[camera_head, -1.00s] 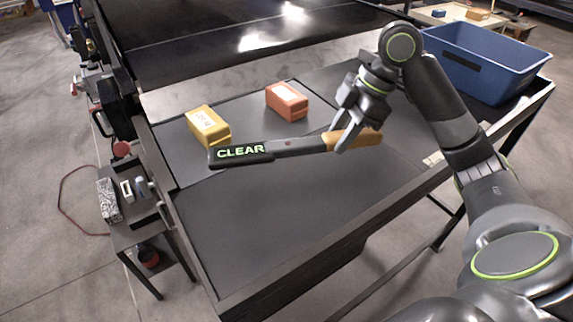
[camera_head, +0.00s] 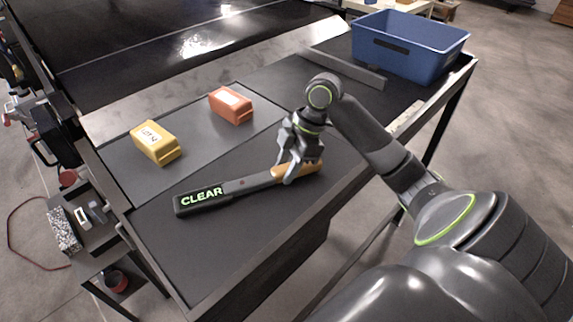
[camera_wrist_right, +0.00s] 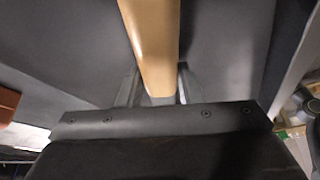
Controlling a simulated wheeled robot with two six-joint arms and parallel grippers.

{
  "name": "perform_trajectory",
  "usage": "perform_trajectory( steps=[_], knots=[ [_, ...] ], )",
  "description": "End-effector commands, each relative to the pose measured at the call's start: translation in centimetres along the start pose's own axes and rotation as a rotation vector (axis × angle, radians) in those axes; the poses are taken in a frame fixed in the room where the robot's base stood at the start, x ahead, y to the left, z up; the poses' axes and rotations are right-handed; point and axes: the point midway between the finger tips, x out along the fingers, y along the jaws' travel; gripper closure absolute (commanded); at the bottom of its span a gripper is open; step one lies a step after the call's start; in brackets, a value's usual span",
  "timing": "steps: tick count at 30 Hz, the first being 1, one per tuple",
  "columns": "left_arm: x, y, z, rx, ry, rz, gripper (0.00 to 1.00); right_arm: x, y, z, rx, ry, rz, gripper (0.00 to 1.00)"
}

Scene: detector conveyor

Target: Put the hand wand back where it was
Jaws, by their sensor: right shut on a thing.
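The hand wand (camera_head: 232,188) is dark with a lit "CLEAR" label on its wide end and a tan handle. My right gripper (camera_head: 286,176) is shut on the wand near its handle. The wand is low over the dark table top, its wide end to the left; I cannot tell whether it touches the surface. In the right wrist view the tan handle (camera_wrist_right: 152,45) runs between the fingers. My left gripper is not in view.
A yellow block (camera_head: 155,143) and an orange block (camera_head: 231,105) lie on the grey mat (camera_head: 190,160) behind the wand. A blue bin (camera_head: 409,48) stands at the back right, near a grey bar (camera_head: 345,68). The table's front right is clear.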

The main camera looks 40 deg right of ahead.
Motion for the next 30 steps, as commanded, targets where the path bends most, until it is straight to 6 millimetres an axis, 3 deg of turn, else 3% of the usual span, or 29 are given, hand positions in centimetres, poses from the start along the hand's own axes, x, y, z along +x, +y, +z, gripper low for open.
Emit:
perform_trajectory(
  steps=[4, 5, 9, 22, 30],
  knots=[
    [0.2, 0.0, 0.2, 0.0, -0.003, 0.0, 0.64, 0.3, 0.0, 0.1, 0.0, 0.001, 0.0, 1.0],
    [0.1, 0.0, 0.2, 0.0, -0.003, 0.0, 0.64, 0.2, 0.0, 0.1, 0.0, 0.0, 0.0, 0.65],
    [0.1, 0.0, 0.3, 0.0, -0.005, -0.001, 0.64, 0.2, 0.0, 0.1, 0.001, 0.0, 0.0, 0.46],
    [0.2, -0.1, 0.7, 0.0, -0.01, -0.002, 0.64, -0.6, 0.1, 0.1, 0.0, -0.003, 0.003, 0.46],
    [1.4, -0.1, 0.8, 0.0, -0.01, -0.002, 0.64, -4.5, 0.1, 0.2, 0.0, -0.006, 0.006, 0.46]
  ],
)
